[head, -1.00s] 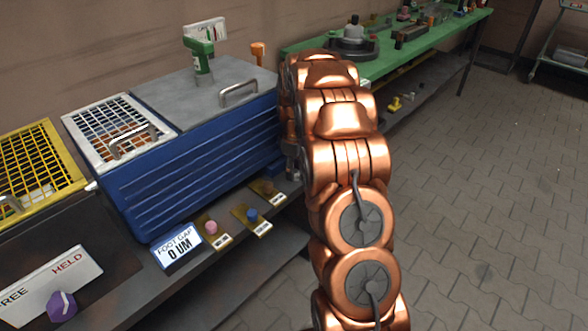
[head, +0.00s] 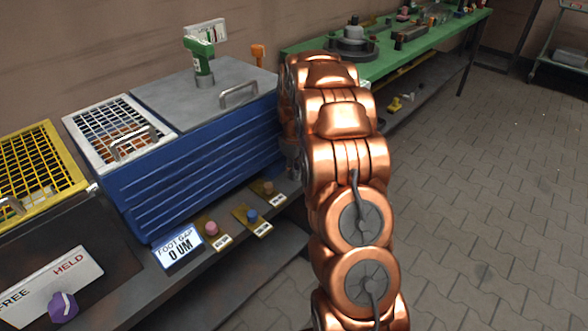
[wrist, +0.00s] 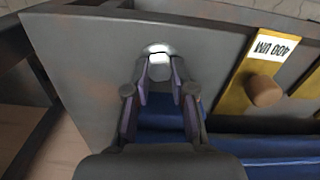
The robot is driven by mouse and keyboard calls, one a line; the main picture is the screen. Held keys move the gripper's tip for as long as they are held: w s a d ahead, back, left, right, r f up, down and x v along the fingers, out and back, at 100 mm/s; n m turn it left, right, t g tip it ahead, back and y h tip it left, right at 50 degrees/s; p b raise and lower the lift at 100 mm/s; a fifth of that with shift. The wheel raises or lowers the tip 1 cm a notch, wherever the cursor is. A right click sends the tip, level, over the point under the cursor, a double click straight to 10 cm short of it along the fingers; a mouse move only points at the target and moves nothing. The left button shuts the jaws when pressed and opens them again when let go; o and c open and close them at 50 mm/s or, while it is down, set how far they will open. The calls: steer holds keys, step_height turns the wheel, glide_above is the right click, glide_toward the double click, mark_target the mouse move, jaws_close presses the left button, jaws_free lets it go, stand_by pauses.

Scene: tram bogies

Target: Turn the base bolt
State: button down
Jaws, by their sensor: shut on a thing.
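The base bolt (wrist: 159,48) shows in the wrist view as a pale, shiny head on the dark grey base plate (wrist: 85,55). My gripper (wrist: 160,72) reaches it from below in that picture, and its fingers are closed on the bolt at the fingertips. The bolt's lower part is hidden by the fingers. In the head view my copper arm hides the bolt and most of my gripper. A white display (head: 178,247) in front of the blue box reads "FOOT GAP 0 UM".
The blue box (head: 190,165) stands behind the shelf. Brass plates with a pink knob (head: 211,228), a blue knob (head: 251,215) and a brown knob (wrist: 265,91) lie nearby; the brown one's label reads "400 UM". A purple knob (head: 63,307) sits by a FREE/HELD sign.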

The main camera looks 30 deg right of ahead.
steer(key=m+p, duration=0.1)
steer(key=m, duration=0.5)
steer(key=shift+d, duration=0.1)
steer(key=m, duration=0.5)
steer(key=shift+p, duration=0.4)
steer(key=c, duration=1)
jaws_free()
steer(key=shift+d+r, duration=0.1)
step_height(320, 180, up, 12)
steer(key=shift+f, duration=0.1)
steer(key=shift+s, duration=0.1)
